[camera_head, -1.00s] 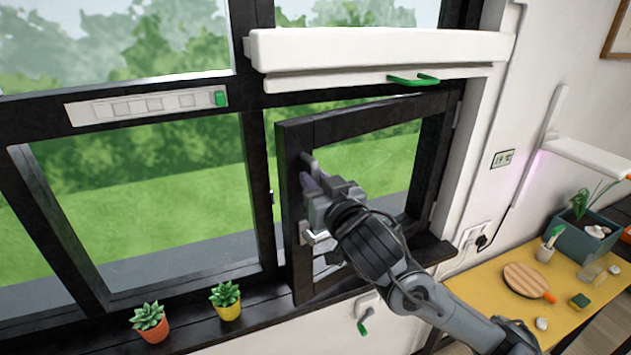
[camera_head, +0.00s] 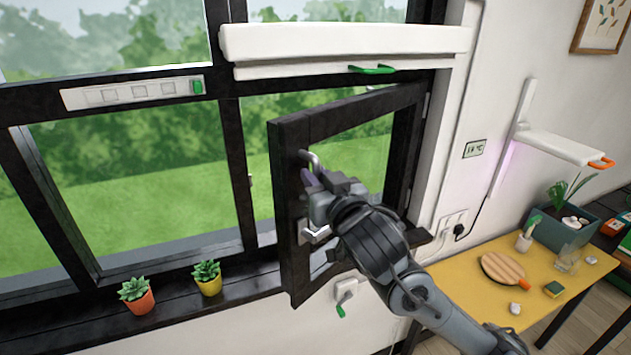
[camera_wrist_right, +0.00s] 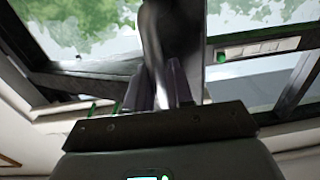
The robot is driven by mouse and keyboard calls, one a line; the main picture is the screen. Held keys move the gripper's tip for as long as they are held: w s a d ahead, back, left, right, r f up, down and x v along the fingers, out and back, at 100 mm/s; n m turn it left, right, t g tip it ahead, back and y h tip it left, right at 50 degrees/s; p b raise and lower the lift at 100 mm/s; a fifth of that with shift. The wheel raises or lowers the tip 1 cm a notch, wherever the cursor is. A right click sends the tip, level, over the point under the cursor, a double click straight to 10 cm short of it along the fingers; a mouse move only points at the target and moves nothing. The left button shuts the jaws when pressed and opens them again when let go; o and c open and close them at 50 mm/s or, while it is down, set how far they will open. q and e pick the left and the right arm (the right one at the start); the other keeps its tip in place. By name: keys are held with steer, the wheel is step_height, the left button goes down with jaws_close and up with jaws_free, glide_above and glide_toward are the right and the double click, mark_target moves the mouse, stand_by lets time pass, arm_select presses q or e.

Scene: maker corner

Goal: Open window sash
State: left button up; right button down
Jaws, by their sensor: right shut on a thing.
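The black-framed window sash (camera_head: 295,262) is hinged on its right side and stands ajar, its left edge swung out from the fixed frame into the room. A metal handle (camera_head: 310,158) sits on the sash's left stile. My right gripper (camera_head: 314,183) is at this handle, shut on it. In the right wrist view the handle (camera_wrist_right: 158,40) runs up between the two fingers (camera_wrist_right: 172,88). The gripper body hides part of the handle and stile in the head view. My left gripper is not in view.
Two potted succulents, one orange (camera_head: 137,295) and one yellow (camera_head: 208,278), stand on the sill left of the sash. A white blind box (camera_head: 345,42) is above. A yellow table (camera_head: 465,285) with small items is at the right.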

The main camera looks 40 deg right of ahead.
steer(key=shift+s+d, duration=0.1)
steer(key=shift+s, duration=0.1)
steer(key=c, duration=1.1)
jaws_free()
steer(key=shift+c, duration=0.2)
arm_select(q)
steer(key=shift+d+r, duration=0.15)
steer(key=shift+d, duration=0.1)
arm_select(e)
steer(key=shift+s, duration=0.1)
